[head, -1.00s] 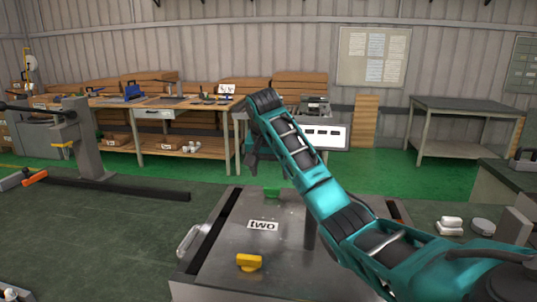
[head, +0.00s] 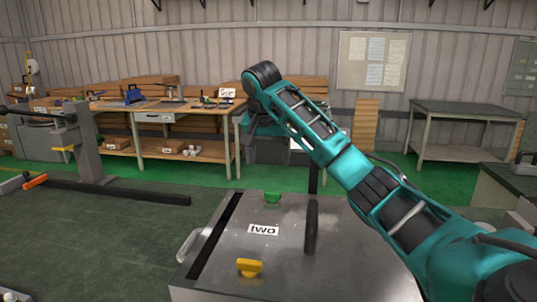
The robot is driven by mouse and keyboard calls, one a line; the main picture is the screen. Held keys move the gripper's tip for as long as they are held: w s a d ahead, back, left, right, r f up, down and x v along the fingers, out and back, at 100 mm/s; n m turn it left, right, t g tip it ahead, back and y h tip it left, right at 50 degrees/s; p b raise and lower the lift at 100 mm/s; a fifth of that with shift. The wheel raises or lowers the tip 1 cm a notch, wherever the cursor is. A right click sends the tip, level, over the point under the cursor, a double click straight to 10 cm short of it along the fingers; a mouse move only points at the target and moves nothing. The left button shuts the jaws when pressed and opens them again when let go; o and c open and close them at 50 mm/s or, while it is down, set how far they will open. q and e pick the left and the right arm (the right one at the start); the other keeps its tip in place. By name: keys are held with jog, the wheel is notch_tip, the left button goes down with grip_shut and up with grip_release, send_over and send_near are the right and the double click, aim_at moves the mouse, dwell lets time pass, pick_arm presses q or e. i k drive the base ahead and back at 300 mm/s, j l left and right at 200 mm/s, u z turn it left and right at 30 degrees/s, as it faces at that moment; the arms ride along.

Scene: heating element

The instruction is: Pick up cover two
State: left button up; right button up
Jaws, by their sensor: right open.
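Cover two is the grey metal plate (head: 225,262) in front of me, with a white label (head: 263,230) reading "two". A black upright handle (head: 311,228) stands on it, right of the label. My right arm comes in from the right and crosses above the cover's right side. My right gripper (head: 264,150) is small and dark below the arm's bend, beyond the cover's far edge and apart from it. It is open; its fingertips are hard to make out. My left gripper is out of view.
A yellow knob (head: 249,267) and a green knob (head: 272,197) sit at the cover's near and far sides. A pale side handle (head: 190,245) is at its left. A workbench (head: 160,108) stands behind, a grey table (head: 465,108) at the back right. Green floor lies between.

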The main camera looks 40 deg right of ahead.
aim_at(310, 247)
jog(key=k+j, duration=1.15)
jog(key=j, duration=0.3)
